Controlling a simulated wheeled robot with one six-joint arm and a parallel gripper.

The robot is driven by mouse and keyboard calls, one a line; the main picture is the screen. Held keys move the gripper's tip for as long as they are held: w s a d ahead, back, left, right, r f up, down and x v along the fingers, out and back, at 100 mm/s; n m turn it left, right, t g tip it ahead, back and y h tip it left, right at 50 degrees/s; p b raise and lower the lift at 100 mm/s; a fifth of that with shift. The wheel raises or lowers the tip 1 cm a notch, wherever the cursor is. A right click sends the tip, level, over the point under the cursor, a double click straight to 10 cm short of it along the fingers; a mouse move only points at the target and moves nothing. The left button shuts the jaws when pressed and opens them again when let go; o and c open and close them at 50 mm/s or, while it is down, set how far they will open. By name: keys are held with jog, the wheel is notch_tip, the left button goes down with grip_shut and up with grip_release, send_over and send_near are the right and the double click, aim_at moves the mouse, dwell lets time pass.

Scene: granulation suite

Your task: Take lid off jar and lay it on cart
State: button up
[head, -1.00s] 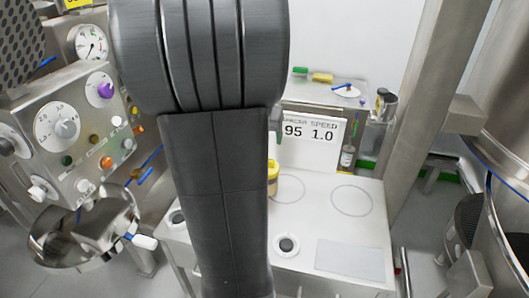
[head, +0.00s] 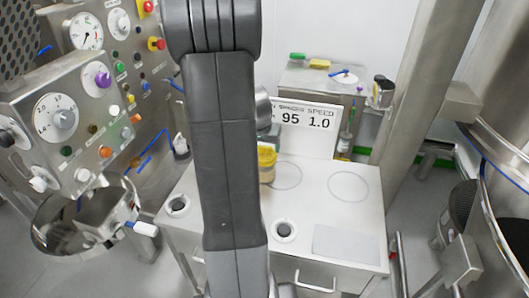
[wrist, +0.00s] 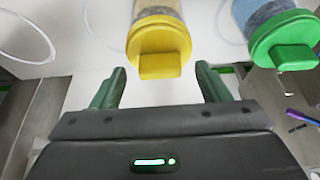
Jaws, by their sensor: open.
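A clear jar with a yellow lid (wrist: 160,40) stands on the white worktop (wrist: 65,50) in the wrist view. The lid has a raised yellow tab. The same jar (head: 267,175) shows in the head view, right of my arm and partly hidden by it. A second jar with a green lid (wrist: 285,40) is to the right in the wrist view. My gripper (wrist: 160,85) is open and empty, its dark green fingers on either side of the yellow tab's line, short of the lid. I cannot tell for sure which surface is the cart.
The white unit has a circle outline (head: 348,186), a grey pad (head: 346,243) and round knobs (head: 284,231). A sign (head: 308,118) stands at its back. A steel-topped unit (head: 305,75) behind holds small items. A control panel (head: 70,120) and metal bowl (head: 60,232) are left.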

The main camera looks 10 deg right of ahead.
jog(key=shift+x, duration=0.8)
jog(key=c, duration=1.1)
jog(key=shift+o, duration=0.2)
